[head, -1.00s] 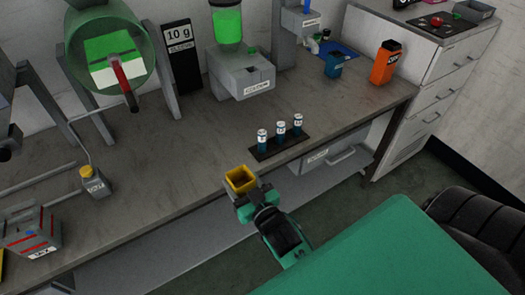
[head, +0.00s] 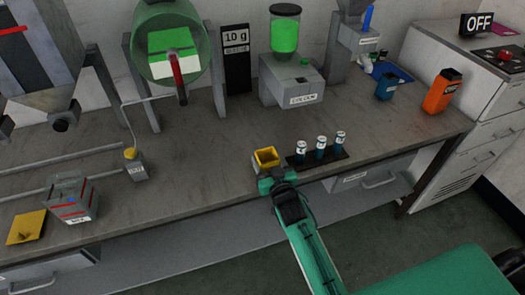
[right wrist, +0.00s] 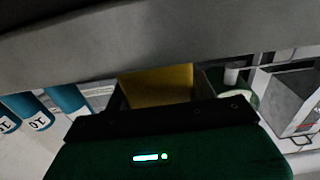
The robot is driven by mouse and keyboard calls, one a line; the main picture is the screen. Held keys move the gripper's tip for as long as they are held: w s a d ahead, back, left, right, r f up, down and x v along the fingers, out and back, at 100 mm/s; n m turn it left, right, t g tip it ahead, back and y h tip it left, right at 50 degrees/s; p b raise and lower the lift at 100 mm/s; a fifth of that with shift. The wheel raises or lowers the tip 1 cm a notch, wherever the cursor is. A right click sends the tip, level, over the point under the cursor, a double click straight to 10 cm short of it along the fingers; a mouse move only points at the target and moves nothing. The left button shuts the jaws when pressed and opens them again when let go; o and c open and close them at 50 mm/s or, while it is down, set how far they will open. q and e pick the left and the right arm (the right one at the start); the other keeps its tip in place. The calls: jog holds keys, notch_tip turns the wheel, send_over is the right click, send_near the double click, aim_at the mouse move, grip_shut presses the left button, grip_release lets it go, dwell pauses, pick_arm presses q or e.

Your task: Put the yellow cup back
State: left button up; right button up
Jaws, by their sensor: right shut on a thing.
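The yellow cup (head: 267,157) is a small square, open-topped cup at the front edge of the workbench (head: 215,165), just left of the vial rack. My right gripper (head: 268,178) is shut on the cup from the front, its green arm reaching in from below. I cannot tell whether the cup's base touches the bench. In the right wrist view the yellow cup (right wrist: 157,84) shows past the dark gripper body, and the fingertips are largely hidden. A flat yellow square (head: 26,227) lies on the bench at the far left. My left gripper is not in view.
A dark rack (head: 300,160) with blue vials stands close right of the cup. A grey dispenser (head: 290,85) with green contents stands behind. A grey box (head: 72,200) and a small yellow-topped block (head: 134,167) stand left. Bench between block and cup is clear.

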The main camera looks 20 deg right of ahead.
aim_at(264, 156)
jog(key=w, duration=0.4)
jog(key=shift+a+r, duration=0.1)
jog(key=shift+w+p, duration=0.35)
jog(key=shift+w, duration=0.05)
jog(key=shift+f, duration=0.4)
jog(key=shift+s, duration=0.15)
jog(key=shift+f, duration=0.15)
jog(key=o, duration=1)
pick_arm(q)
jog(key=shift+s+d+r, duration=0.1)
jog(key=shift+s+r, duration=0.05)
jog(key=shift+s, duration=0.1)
